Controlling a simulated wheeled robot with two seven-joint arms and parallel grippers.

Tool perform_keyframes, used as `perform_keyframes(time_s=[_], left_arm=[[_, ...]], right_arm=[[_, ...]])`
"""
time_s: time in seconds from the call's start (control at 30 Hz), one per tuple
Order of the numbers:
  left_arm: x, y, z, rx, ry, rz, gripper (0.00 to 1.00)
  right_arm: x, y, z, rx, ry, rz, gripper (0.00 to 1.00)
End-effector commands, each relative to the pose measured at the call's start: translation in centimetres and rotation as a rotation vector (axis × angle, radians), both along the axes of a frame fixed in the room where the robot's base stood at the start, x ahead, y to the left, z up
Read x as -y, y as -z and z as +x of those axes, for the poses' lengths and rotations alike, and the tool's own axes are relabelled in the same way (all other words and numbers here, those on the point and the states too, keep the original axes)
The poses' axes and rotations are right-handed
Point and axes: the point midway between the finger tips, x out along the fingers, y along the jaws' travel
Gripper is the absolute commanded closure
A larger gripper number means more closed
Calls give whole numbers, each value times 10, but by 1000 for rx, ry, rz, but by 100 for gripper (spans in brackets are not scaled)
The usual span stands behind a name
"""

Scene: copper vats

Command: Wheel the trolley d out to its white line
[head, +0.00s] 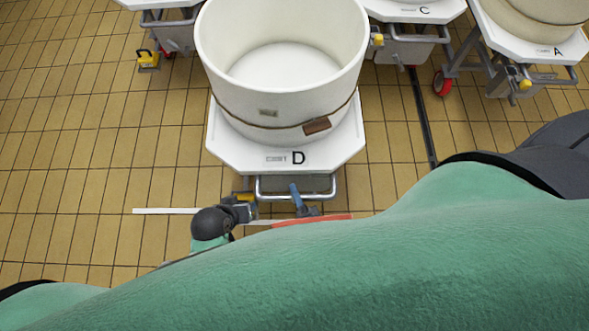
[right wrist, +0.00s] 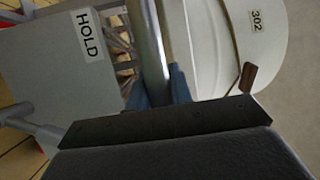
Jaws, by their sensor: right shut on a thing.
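Trolley D (head: 230,158) is a white platform marked D, with a large cream vat (head: 225,88) on it. In the right wrist view the vat (right wrist: 222,30) bears the number 302. The trolley's metal handle (head: 325,195) is at its near end. My right gripper (head: 296,193) is shut on the handle bar; in the right wrist view blue fingers lie either side of the bar (right wrist: 148,45). A dark wrist and gripper body, seemingly my left gripper (head: 243,211), sits by the handle's left end; its fingers are unclear. The white line (head: 165,211) lies across the floor near the handle.
A red strip (head: 312,220) continues right of the white line, partly behind my arm. Trolley C (head: 440,12) and trolley A (head: 545,47) stand behind to the right. Another trolley (head: 160,17) is at the back left. Tiled floor at the left is open.

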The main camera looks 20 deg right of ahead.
Motion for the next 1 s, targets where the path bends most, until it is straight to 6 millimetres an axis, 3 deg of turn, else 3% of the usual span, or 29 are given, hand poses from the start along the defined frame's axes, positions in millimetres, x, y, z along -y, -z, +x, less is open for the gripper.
perform_keyframes(time_s=[0.23,0.7,0.73,0.83,1.0], left_arm=[[0,-3,-2,-9,3,2,64],[-1,-5,-2,-7,3,2,64],[-1,-5,-2,-7,3,2,64],[-1,-6,-1,-6,3,1,64],[-1,-6,-1,-5,2,2,64]], right_arm=[[-7,-1,-22,2,0,-1,100],[-8,-1,-27,3,1,1,100],[-8,-1,-27,3,1,1,76],[-8,-1,-27,3,1,1,57],[-8,-1,-27,2,1,-1,57]])
